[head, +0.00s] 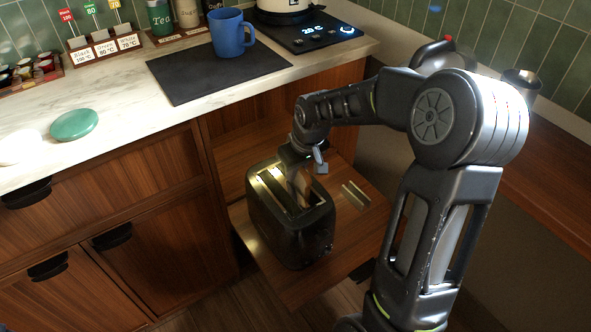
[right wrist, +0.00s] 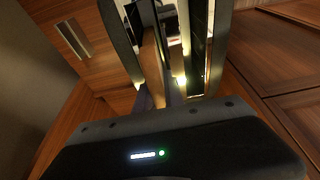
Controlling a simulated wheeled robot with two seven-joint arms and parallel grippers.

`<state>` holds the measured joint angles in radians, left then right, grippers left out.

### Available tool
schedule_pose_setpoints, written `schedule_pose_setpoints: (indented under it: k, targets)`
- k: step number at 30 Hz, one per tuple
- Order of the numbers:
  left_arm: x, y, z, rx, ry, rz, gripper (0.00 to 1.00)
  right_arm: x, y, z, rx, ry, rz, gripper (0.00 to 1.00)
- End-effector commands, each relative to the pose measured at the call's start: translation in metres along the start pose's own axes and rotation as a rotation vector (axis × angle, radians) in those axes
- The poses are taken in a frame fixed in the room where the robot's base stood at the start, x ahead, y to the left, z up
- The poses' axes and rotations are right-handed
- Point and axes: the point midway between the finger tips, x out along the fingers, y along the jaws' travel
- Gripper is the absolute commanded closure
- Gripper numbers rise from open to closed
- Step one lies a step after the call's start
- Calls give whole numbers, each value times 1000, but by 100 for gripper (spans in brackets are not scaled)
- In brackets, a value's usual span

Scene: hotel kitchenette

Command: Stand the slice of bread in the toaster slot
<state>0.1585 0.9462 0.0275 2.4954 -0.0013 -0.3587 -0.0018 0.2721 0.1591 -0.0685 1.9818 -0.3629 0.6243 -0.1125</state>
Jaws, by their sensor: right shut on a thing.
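The black toaster (head: 290,240) stands on a low pull-out wooden shelf, its long slots facing up. My right gripper (head: 304,172) is directly over the toaster, pointing down, shut on the slice of bread (head: 302,191). The tan slice is upright, at the right-hand slot in the head view. Its lower part is hidden, so I cannot tell how deep it sits. My left gripper is not in view.
The shelf (head: 281,292) has a metal plate (head: 356,194) to the right of the toaster. The marble counter (head: 140,130) above holds a dark mat (head: 205,82), a blue mug (head: 229,38) and a green disc (head: 74,124). A cabinet closes the left side.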

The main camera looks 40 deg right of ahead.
Motion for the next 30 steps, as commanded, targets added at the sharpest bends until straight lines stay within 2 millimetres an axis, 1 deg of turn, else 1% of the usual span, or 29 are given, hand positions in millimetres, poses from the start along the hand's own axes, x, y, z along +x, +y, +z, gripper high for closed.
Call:
schedule_pose_setpoints:
  k: [11, 12, 20, 21, 25, 29, 30]
  targets:
    - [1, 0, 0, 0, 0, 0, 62, 2, 0, 1, 0, -1, 0, 100]
    - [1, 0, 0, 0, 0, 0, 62, 2, 0, 1, 0, -1, 0, 84]
    - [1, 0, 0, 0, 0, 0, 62, 2, 0, 1, 0, -1, 0, 63]
    - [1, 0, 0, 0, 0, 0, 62, 2, 0, 1, 0, -1, 0, 61]
    - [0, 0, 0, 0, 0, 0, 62, -4, 0, 0, 0, 0, 0, 61]
    - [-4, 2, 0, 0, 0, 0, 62, -19, 0, -1, 1, 3, 1, 61]
    - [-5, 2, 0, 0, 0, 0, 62, -26, 0, -1, 1, 3, 1, 61]
